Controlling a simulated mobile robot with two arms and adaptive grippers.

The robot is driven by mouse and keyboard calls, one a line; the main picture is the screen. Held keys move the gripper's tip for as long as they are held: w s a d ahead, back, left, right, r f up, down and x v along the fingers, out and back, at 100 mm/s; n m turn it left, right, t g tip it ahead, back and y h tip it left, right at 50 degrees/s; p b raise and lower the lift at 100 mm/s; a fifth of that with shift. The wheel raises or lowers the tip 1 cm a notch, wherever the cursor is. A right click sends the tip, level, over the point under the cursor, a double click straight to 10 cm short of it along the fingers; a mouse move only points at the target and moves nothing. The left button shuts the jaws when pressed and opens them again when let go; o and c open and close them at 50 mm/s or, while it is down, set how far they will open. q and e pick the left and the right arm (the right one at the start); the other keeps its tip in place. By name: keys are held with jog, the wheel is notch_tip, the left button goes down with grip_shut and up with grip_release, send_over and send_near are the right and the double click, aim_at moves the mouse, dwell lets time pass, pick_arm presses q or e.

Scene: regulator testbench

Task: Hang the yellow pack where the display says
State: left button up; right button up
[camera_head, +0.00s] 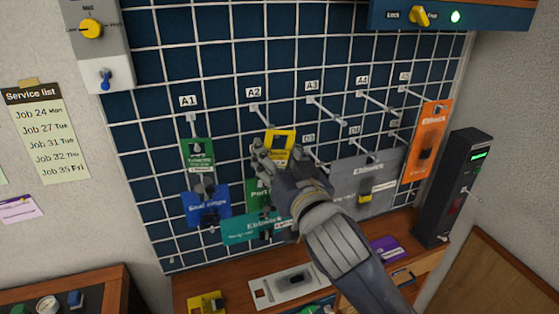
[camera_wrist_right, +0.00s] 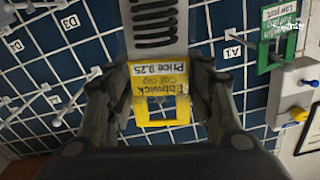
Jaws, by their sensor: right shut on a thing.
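The yellow pack (camera_head: 281,145) is held in front of the blue grid wall, below the A2 and A3 labels. My right gripper (camera_head: 275,160) is shut on it; in the right wrist view the gripper (camera_wrist_right: 157,85) has a finger at each side of the pack (camera_wrist_right: 138,98), whose print shows upside down. The hook under A2 (camera_head: 256,108) looks bare near its tip, and so does the A3 hook (camera_head: 325,108). A black device with a small green-lit display (camera_head: 478,155) stands at the right; its text is too small to read. My left gripper is out of view.
A green pack (camera_head: 198,152) hangs under A1, above a blue pack (camera_head: 205,208). An orange pack (camera_head: 433,125) hangs under A5. Grey and teal packs (camera_head: 245,230) hang low on the wall. Another yellow pack (camera_head: 207,303) lies on the wooden bench below.

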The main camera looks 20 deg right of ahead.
jog(key=shift+w+f+b, duration=0.1)
jog(key=shift+w+b, duration=0.25)
jog(key=shift+w, duration=1.2)
jog(key=shift+w+f, duration=0.3)
jog(key=shift+w, duration=0.4)
jog(key=o, duration=1.2)
jog(key=shift+o, duration=0.2)
